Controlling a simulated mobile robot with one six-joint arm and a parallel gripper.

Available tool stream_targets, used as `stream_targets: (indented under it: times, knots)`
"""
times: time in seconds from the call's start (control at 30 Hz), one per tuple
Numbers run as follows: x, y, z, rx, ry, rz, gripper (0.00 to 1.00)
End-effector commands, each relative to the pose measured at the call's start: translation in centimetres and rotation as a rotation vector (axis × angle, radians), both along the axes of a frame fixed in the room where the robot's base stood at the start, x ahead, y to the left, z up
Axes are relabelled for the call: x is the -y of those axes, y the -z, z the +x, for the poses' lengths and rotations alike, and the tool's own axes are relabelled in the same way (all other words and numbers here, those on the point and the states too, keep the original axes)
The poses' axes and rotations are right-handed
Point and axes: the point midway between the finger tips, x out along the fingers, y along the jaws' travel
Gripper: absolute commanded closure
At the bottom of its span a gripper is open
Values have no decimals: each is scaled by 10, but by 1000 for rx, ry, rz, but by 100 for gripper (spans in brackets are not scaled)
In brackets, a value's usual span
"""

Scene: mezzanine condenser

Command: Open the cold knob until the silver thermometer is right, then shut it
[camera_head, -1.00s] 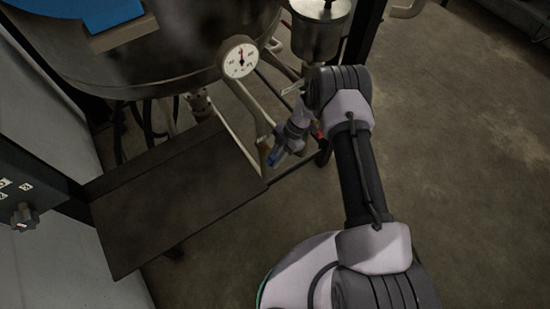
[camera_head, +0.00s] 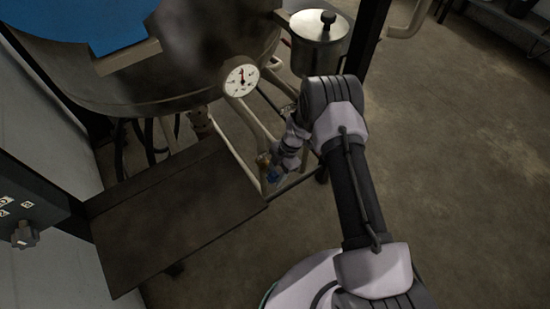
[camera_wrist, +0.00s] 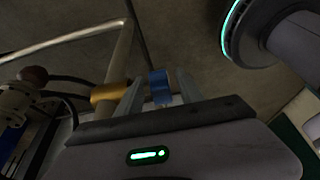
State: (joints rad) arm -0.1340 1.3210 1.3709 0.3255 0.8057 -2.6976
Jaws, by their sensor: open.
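The cold knob looks to be the blue knob (camera_head: 273,174) beside a brass fitting on a pale pipe below the vessel. In the wrist view the blue knob (camera_wrist: 160,88) sits between the two fingers of my gripper (camera_wrist: 158,80), which is open. The brass fitting (camera_wrist: 110,92) is just left of the fingers. I cannot tell whether either finger touches the knob. In the head view my gripper (camera_head: 281,167) is small and partly hides the valve. The silver thermometer (camera_head: 241,80) is a round white dial on the vessel; its needle points roughly upward, and its numbers are too small to read.
A large dark metal vessel (camera_head: 180,75) with a blue top fills the upper left. A dark flat platform (camera_head: 170,215) lies below it. A lidded steel pot (camera_head: 318,50) stands behind my arm. A control box (camera_head: 25,205) is at far left. Floor at right is open.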

Motion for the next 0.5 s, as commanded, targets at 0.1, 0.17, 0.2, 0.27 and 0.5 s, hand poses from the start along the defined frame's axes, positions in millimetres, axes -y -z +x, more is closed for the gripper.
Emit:
stream_targets:
  times: [0.1, 0.17, 0.2, 0.27, 0.5]
  knots:
    - [-4, -14, -4, 98, -11, -151, 56]
    - [-4, -13, -4, 143, -11, -214, 56]
    - [-5, -11, -4, 167, -11, -247, 56]
    - [-5, -9, -4, 197, -13, -290, 56]
    - [-4, -71, -2, 211, -2, -309, 56]
